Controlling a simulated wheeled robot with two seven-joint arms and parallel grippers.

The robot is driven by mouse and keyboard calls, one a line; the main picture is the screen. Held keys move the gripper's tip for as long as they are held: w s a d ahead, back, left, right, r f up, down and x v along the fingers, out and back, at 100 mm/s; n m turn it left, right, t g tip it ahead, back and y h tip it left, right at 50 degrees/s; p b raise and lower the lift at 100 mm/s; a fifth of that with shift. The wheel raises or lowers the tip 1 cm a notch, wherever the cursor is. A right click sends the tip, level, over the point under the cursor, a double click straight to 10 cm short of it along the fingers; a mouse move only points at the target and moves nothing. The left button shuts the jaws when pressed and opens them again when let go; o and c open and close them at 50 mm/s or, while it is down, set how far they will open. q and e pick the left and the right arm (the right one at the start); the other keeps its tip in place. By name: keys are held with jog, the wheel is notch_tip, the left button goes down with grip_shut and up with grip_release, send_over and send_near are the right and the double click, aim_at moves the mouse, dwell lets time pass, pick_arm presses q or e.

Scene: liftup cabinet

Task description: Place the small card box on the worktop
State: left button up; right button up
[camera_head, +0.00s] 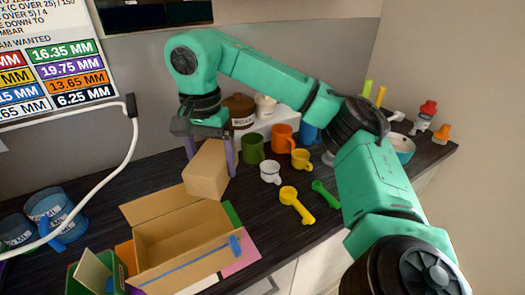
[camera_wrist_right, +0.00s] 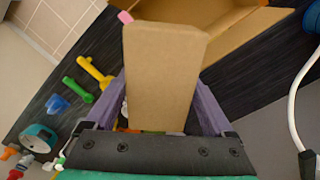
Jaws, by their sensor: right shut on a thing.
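The small card box (camera_head: 207,170) is plain brown and tilted in the head view. My right gripper (camera_head: 211,155) is shut on it, one purple finger on each side, and holds it just behind the open carton. In the right wrist view the small card box (camera_wrist_right: 163,80) fills the middle between the purple fingers of my right gripper (camera_wrist_right: 163,110). The dark worktop (camera_head: 270,215) lies below. Whether the box's lower edge touches the worktop or the carton cannot be told. My left gripper is not in view.
A large open carton (camera_head: 185,240) with blue tape stands in front. Mugs, including a green mug (camera_head: 253,148) and a white mug (camera_head: 270,172), and a yellow scoop (camera_head: 296,204) lie to the right. Blue mugs (camera_head: 55,210) and a white cable (camera_head: 100,175) are at left.

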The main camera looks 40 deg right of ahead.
jog(key=s+d+f+n+b, duration=0.15)
jog(key=s+d+n, duration=0.25)
jog(key=d+n, duration=0.45)
jog(key=f+b, duration=1.3)
jog(key=f, duration=0.2)
jog(key=shift+w+a+b, duration=0.15)
jog(key=shift+w+b, duration=0.05)
jog(key=shift+b, duration=0.15)
jog(key=shift+f+p, duration=0.1)
jog(key=shift+p, duration=0.45)
notch_tip(320, 180, down, 4)
jog(key=shift+r, duration=0.1)
jog(key=o, duration=1.1)
jog(key=shift+f, duration=0.2)
jog(key=shift+o, duration=0.7)
